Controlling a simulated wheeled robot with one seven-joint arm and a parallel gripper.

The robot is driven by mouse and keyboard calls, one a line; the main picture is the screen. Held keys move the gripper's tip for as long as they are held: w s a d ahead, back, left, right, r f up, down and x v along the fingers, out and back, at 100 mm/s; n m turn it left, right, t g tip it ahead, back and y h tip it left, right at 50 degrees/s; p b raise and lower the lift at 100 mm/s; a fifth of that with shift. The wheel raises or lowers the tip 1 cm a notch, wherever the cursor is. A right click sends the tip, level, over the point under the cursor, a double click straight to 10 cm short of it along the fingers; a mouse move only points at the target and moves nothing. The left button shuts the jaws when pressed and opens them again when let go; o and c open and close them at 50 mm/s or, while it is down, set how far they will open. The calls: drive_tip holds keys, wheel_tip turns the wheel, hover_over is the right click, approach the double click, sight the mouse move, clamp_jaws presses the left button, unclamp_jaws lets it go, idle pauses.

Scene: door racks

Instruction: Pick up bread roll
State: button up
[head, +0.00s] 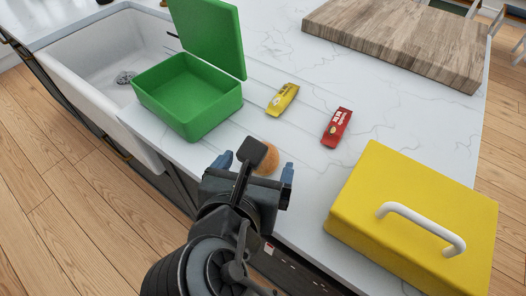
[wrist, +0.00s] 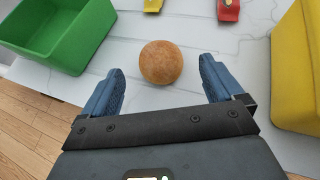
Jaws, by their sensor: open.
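The bread roll (wrist: 161,62) is round and golden brown and lies on the white marble counter. In the head view the roll (head: 266,162) shows partly, with my gripper in front of it. My gripper (head: 258,168) is open and empty, its blue fingers spread to either side of the roll's line. In the wrist view my gripper (wrist: 162,85) has its fingertips just short of the roll, which sits ahead of and between them. I see no contact.
An open green box (head: 190,95) with a raised lid stands at the left, beside a white sink (head: 95,60). A yellow box (head: 420,215) with a white handle stands at the right. A wooden board (head: 405,35) is at the back.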

drive_tip(key=shift+x, duration=1.9)
drive_tip(key=shift+c, duration=0.3)
drive_tip(key=c, duration=1)
